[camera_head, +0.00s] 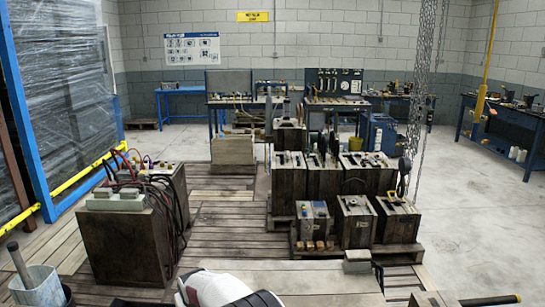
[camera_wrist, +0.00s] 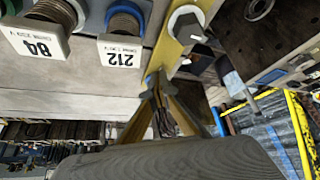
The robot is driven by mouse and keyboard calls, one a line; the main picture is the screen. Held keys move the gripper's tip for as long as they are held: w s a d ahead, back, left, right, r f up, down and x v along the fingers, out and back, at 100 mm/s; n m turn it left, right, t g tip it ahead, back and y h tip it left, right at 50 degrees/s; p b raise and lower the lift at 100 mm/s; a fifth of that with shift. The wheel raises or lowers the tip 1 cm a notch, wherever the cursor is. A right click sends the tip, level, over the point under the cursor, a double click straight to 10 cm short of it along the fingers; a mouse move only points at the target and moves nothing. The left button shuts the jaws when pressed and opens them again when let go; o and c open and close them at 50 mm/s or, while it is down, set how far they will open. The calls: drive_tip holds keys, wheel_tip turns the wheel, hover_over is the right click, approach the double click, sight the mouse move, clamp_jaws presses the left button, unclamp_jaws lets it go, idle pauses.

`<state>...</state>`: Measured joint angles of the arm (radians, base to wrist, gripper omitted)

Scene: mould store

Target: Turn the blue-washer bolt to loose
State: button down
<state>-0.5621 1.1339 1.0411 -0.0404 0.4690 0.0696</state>
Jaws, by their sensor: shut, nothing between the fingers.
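In the wrist view, a grey hex-headed bolt (camera_wrist: 187,25) sits on a yellow bar (camera_wrist: 205,12) at top centre. I cannot make out a blue washer under this head. Blue-edged fittings with threaded posts (camera_wrist: 126,24) stand to its left, above upside-down labels 84 (camera_wrist: 38,46) and 212 (camera_wrist: 121,56). My gripper (camera_wrist: 158,82) shows as tan fingers meeting below the bar's lower end. It is shut and holds nothing. It is apart from the bolt head; a small blue patch at the tips is unclear. The head view does not show the fingers.
In the head view, several dark boxes (camera_head: 355,228) stand on pallets, with a hanging chain (camera_head: 418,95) beside them. A cabled box (camera_head: 120,247) stands left, near a blue frame (camera_head: 27,115). Workbenches line the back. Concrete floor at right (camera_head: 475,205) is clear.

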drive_tip(key=shift+w+d, duration=0.2)
drive_tip(key=shift+d, duration=0.3)
drive_tip(key=shift+w+d, duration=0.4)
idle(0.9)
drive_tip(key=shift+s+d, duration=0.3)
idle(0.5)
drive_tip(key=shift+r, duration=0.15)
drive_tip(key=shift+r, duration=2.9)
drive_tip(key=shift+s+a+r, duration=0.25)
drive_tip(key=shift+a, duration=0.3)
drive_tip(key=shift+s+a+r, duration=0.2)
drive_tip(key=shift+a+r, duration=0.05)
drive_tip(key=shift+a, duration=0.25)
drive_tip(key=shift+f, duration=0.15)
